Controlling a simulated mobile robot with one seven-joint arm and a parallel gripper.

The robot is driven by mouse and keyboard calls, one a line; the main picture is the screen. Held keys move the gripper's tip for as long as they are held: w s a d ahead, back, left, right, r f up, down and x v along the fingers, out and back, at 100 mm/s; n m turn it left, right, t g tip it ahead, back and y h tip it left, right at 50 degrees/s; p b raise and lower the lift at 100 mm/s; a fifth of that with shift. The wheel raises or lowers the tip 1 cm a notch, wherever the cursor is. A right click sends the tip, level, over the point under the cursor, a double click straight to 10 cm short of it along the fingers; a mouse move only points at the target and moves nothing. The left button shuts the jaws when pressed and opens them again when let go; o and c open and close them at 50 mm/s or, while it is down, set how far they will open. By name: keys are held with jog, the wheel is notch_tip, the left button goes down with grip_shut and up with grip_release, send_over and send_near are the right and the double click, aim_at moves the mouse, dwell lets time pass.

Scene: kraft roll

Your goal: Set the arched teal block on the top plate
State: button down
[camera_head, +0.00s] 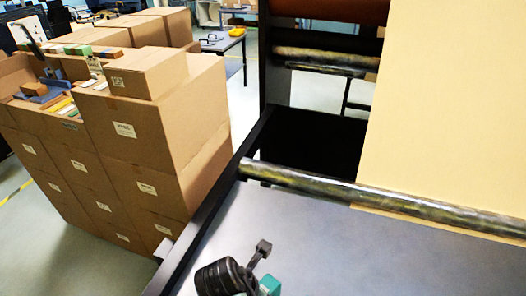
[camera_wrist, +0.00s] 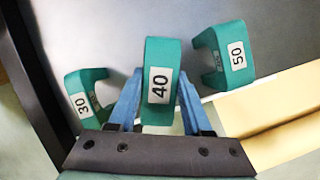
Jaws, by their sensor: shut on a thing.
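In the wrist view, my gripper (camera_wrist: 160,78) has its two blue fingers on either side of a teal block marked 40 (camera_wrist: 159,55) and is shut on it. A teal arched block marked 30 (camera_wrist: 88,93) is to the left, and another marked 50 (camera_wrist: 224,54) is to the right; both show an open notch. In the head view, a teal piece (camera_head: 270,286) shows at the bottom edge beside my dark wrist parts; most of it is cut off. I cannot tell which surface is the top plate.
A smooth grey table surface (camera_head: 330,250) lies below, with a metal roller (camera_head: 400,202) across its far side and a tan paper sheet (camera_head: 450,110) beyond. A dark frame rail edges the left. Stacked cardboard boxes (camera_head: 150,130) stand at left.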

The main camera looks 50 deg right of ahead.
jog(key=shift+f+p, duration=0.3)
jog(key=shift+f, duration=2)
jog(key=shift+f, duration=0.15)
jog(key=shift+c, duration=1.6)
grip_release()
jog(key=b+v, duration=0.1)
jog(key=v, duration=1.1)
